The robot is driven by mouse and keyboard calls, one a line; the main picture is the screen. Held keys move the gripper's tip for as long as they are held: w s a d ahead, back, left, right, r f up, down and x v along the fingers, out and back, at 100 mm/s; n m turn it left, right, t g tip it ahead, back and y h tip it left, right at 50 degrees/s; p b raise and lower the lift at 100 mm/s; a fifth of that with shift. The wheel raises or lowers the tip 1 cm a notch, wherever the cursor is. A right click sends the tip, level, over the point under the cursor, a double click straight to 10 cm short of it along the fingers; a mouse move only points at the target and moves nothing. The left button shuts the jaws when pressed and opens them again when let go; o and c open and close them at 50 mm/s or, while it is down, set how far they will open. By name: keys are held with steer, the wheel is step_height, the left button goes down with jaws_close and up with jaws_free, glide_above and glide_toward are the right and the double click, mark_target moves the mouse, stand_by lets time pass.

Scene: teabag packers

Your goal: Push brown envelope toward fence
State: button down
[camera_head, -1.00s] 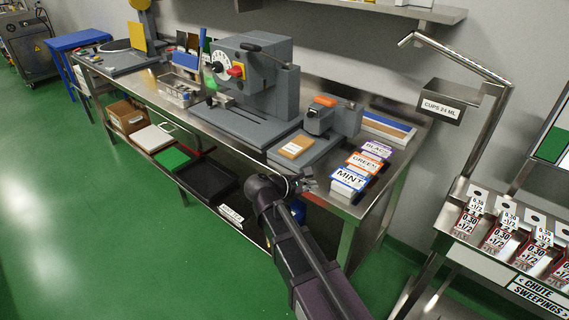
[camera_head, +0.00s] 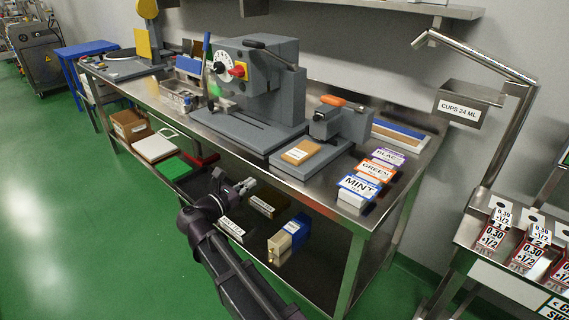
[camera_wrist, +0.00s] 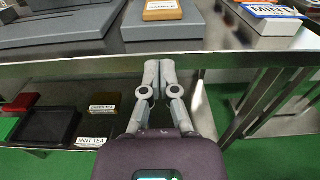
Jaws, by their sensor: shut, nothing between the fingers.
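The brown envelope (camera_head: 301,152) lies flat on a grey plate (camera_head: 283,161) near the front of the steel table. The plate belongs to a small grey sealer (camera_head: 340,124) with an orange handle; its grey body rises behind the envelope. I cannot tell for sure which part is the fence. In the wrist view the envelope (camera_wrist: 163,10) shows at the top edge, beyond the table's front edge. My gripper (camera_head: 247,185) is shut and empty, in front of the table edge and apart from the envelope. Its closed fingers show in the wrist view (camera_wrist: 158,66).
MINT (camera_head: 359,189), GREEN and BLACK boxes stand right of the plate. A large grey machine (camera_head: 252,85) with a dial stands to the left. The lower shelf holds labelled tea boxes and a blue-and-tan box (camera_head: 289,237). The table's front edge (camera_wrist: 60,68) crosses the wrist view.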

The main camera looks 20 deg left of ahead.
mark_target(288, 159)
steer(key=shift+w+d, duration=0.1)
steer(key=shift+x, duration=6.95)
steer(key=shift+x, duration=1.35)
steer(key=shift+v, duration=0.8)
steer(key=v, duration=1.2)
steer(key=shift+s, duration=0.25)
